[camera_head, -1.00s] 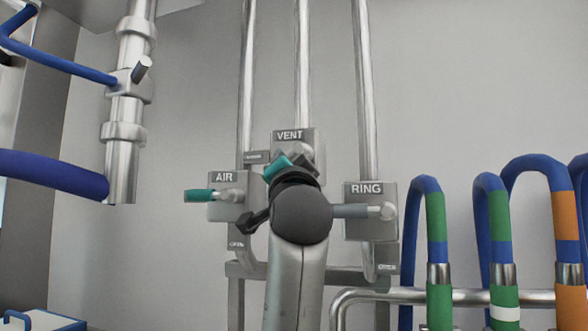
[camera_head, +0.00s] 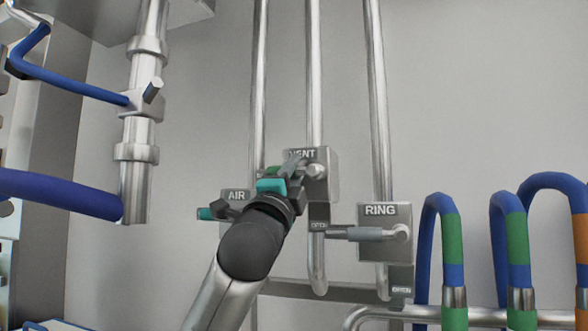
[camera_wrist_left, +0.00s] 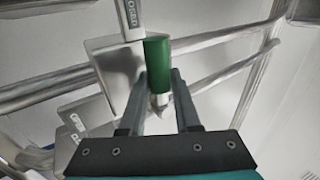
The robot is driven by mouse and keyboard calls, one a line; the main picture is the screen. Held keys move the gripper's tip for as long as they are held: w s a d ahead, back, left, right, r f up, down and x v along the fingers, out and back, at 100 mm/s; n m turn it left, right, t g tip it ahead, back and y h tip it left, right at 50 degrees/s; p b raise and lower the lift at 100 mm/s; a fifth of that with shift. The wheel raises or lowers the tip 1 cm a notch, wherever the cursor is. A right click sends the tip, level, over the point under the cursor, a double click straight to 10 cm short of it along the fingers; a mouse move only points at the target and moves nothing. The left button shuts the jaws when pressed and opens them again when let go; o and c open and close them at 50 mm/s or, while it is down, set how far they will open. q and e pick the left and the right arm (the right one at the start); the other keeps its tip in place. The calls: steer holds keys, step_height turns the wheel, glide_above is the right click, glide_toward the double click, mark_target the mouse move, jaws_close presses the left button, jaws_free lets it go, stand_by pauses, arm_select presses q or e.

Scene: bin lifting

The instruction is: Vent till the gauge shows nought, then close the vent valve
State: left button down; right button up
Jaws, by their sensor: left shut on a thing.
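The VENT valve block (camera_head: 321,178) is on the wall in the head view, its label partly covered by my gripper. Its green handle (camera_head: 285,170) points left from the block, and in the wrist view the green handle (camera_wrist_left: 158,60) lies between my two fingers. My left gripper (camera_head: 291,172) is shut on this handle; its fingers also show in the wrist view (camera_wrist_left: 162,95). An OPEN plate (camera_head: 318,225) sits below the block. A plate with partly readable letters (camera_wrist_left: 131,14) is beside the handle's end in the wrist view. No gauge and no right gripper are in view.
The AIR valve (camera_head: 236,196) with a teal-tipped handle (camera_head: 206,213) is left, partly behind my arm. The RING valve (camera_head: 385,212) has a grey handle (camera_head: 350,233) pointing left. Blue hoses with green bands (camera_head: 452,238) stand right; a steel pipe (camera_head: 145,110) is left.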

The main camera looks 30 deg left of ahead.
arm_select(q)
steer(key=shift+s+a+r, duration=0.1)
steer(key=shift+s+r, duration=0.1)
steer(key=shift+r, duration=0.2)
steer(key=c, duration=1)
jaws_free()
steer(key=shift+o, duration=0.4)
steer(key=shift+w+f, duration=0.15)
steer(key=shift+w, duration=0.05)
steer(key=shift+s+d+f, duration=0.2)
steer(key=shift+s+f, duration=0.15)
steer(key=shift+f, duration=0.1)
steer(key=b+v, duration=0.5)
steer(key=v, duration=0.9)
steer(key=shift+s+b, duration=0.15)
steer(key=shift+b, duration=0.15)
steer(key=shift+a, duration=0.1)
